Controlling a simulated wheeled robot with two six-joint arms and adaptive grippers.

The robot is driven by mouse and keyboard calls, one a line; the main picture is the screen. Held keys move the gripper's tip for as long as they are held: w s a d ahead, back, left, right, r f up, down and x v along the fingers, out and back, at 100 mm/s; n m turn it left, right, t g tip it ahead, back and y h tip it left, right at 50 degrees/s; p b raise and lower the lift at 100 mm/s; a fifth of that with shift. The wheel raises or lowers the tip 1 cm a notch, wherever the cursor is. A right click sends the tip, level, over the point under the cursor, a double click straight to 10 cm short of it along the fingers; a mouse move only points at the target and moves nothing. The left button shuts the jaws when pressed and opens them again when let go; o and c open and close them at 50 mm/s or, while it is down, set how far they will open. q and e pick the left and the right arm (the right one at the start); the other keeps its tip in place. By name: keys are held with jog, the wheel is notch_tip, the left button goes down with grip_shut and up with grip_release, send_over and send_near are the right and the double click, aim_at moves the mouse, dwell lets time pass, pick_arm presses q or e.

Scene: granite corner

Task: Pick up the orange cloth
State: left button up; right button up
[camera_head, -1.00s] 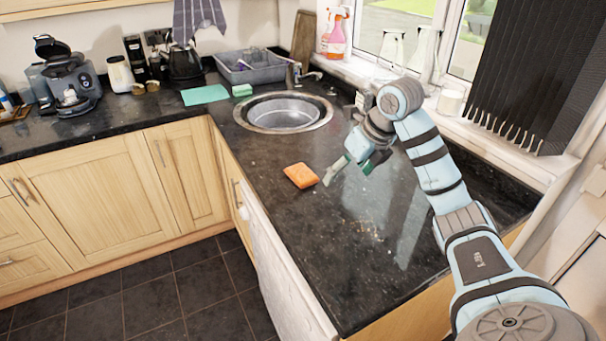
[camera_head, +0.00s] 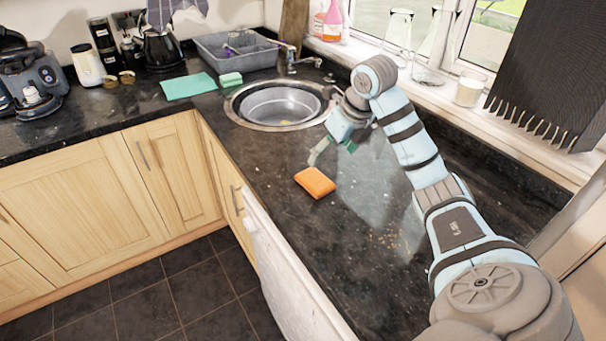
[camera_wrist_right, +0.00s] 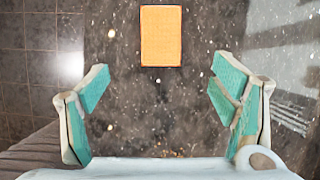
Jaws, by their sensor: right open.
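The orange cloth (camera_head: 315,182) lies flat on the dark granite counter, in front of the sink. It looks like a small folded rectangular pad. In the right wrist view the cloth (camera_wrist_right: 161,36) shows at the top centre, beyond the fingertips and between their lines. My right gripper (camera_head: 331,151) is above the counter, just behind the cloth in the head view and apart from it. In the wrist view its two green-padded fingers (camera_wrist_right: 160,88) are spread wide with nothing between them. My left gripper is not in view.
A round sink (camera_head: 281,104) with a tap (camera_head: 291,60) lies behind the cloth. A green sponge (camera_head: 231,79), a teal cloth (camera_head: 188,86) and a grey dish rack (camera_head: 236,50) stand farther back. Crumbs (camera_head: 388,240) lie on the counter at front right. The counter around the cloth is clear.

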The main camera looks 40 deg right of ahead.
send_near(316, 181)
notch_tip(316, 181, down, 3)
jog(key=shift+r, duration=0.2)
jog(key=w+f, duration=0.1)
jog(key=f, duration=0.1)
jog(key=w+f, duration=0.3)
jog(key=shift+d+f+b, duration=0.2)
jog(key=shift+f+b, duration=0.1)
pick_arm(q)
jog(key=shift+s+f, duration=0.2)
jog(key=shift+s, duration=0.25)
pick_arm(e)
jog(key=shift+s, duration=0.1)
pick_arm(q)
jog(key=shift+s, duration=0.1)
pick_arm(e)
jog(key=shift+f, duration=0.2)
jog(key=shift+s, duration=0.15)
jog(key=c, duration=1.2)
